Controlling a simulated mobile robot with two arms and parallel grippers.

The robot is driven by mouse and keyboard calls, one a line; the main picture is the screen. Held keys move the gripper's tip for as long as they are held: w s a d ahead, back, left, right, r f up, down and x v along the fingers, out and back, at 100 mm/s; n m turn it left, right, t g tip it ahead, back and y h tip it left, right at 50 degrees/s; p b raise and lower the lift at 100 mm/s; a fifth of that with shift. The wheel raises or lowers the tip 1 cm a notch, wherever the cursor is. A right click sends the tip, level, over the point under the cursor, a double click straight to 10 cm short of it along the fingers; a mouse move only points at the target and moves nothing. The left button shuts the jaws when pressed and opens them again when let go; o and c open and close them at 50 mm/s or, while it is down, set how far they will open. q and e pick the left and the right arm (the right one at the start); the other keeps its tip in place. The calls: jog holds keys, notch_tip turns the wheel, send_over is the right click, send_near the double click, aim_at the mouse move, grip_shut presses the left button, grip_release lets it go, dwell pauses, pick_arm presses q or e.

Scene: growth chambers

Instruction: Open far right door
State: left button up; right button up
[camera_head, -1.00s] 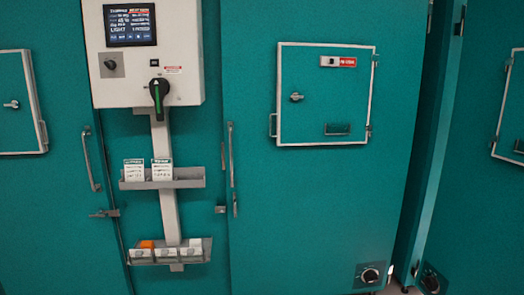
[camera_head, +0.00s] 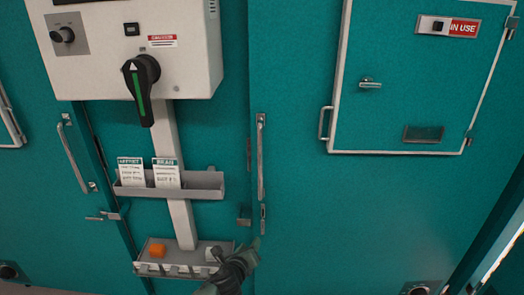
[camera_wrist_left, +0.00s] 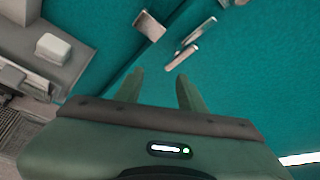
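A large teal chamber door (camera_head: 300,220) fills the right of the head view and looks shut. A long vertical metal handle (camera_head: 261,160) runs along its left edge. A small latch (camera_head: 263,218) sits just below the handle, with a metal catch (camera_head: 244,221) left of it on the frame. My left gripper (camera_head: 254,246) is just below the latch, in front of the lower tray. In the left wrist view the fingers (camera_wrist_left: 158,84) are apart and empty, pointing toward the latch pieces (camera_wrist_left: 182,58), without visible contact. My right gripper is not in view.
A control box (camera_head: 190,50) with a black and green rotary switch hangs left of the door. Below are a card shelf (camera_head: 210,184) and a lower tray (camera_head: 160,269) close to my left gripper. A small hatch (camera_head: 400,100) marked IN USE is on the door.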

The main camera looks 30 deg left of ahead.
aim_at(260, 167)
pick_arm(q)
jog(key=w+r+m+t+y+p, duration=0.1)
jog(key=w+r+m+t, duration=0.15)
jog(key=r, duration=1.05)
jog(key=w+r+m+t+y+p, duration=0.15)
jog(key=r+m, duration=0.25)
jog(key=r, duration=0.8)
jog(key=shift+h, duration=0.35)
jog(key=x, duration=0.4)
jog(key=p+x, duration=0.1)
jog(key=x, duration=0.1)
jog(key=shift+r, duration=0.25)
jog(key=shift+w+a+f+t, duration=0.1)
jog(key=shift+w+a+t, duration=0.2)
jog(key=shift+w, duration=0.45)
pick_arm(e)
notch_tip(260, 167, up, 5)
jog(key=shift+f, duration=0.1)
pick_arm(q)
grip_shut()
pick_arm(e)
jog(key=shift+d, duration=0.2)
